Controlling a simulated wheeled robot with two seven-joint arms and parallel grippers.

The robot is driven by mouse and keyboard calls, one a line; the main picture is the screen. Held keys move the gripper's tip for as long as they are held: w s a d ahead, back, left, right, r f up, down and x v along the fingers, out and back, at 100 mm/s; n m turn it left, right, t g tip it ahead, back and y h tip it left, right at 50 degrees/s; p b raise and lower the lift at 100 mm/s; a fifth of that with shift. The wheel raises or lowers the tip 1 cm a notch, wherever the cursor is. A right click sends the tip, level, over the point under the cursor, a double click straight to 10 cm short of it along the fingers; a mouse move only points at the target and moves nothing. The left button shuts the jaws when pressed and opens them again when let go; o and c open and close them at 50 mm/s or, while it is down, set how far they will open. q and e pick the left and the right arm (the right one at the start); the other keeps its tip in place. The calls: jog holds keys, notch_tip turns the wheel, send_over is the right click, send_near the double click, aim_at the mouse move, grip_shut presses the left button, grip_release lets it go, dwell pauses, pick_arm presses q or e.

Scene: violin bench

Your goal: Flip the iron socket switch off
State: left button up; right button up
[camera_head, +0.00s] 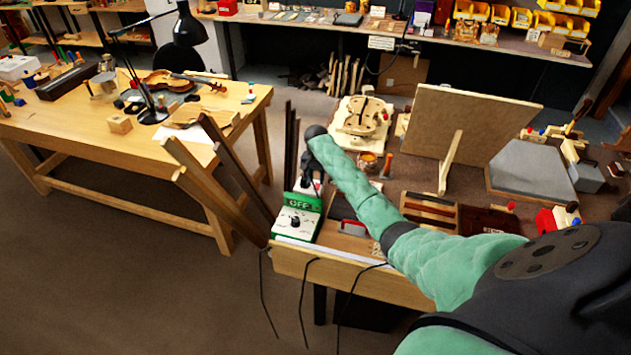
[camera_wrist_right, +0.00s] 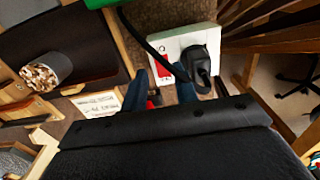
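The iron socket (camera_wrist_right: 205,38) is a white box in the right wrist view, with a black plug (camera_wrist_right: 200,66) in it and a cable running off. A red patch (camera_wrist_right: 162,68), seemingly its switch, shows on its face; its on or off position is too small to tell. In the head view the socket (camera_head: 306,188) is partly hidden behind my gripper. My right gripper (camera_wrist_right: 162,92) points down at the socket, its two bluish fingers apart with nothing held between them. Whether a fingertip touches the box I cannot tell. My left gripper is out of view.
A green and white box (camera_head: 296,222) with a knob and a display reading OFF stands just in front of the socket. Dark upright bars (camera_head: 290,150) stand close behind. Wooden boards (camera_head: 205,190) lean at left. A violin bench (camera_head: 90,130) is further left.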

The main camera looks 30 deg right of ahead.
aim_at(316, 188)
jog(key=f, duration=0.2)
jog(key=f+p, duration=0.1)
jog(key=shift+w+f, duration=0.15)
jog(key=shift+w, duration=0.1)
jog(key=shift+s+f, duration=0.2)
jog(key=shift+f, duration=0.05)
jog(key=shift+c, duration=0.2)
grip_shut()
jog(key=shift+w+d+g+y+b, duration=0.15)
jog(key=shift+w+g+y+b, duration=0.05)
jog(key=shift+g+y+b, duration=0.3)
jog(key=shift+w+d+g+y+b, duration=0.15)
jog(key=shift+g+y+b, duration=0.1)
jog(key=shift+g+y, duration=0.25)
jog(key=shift+r, duration=0.1)
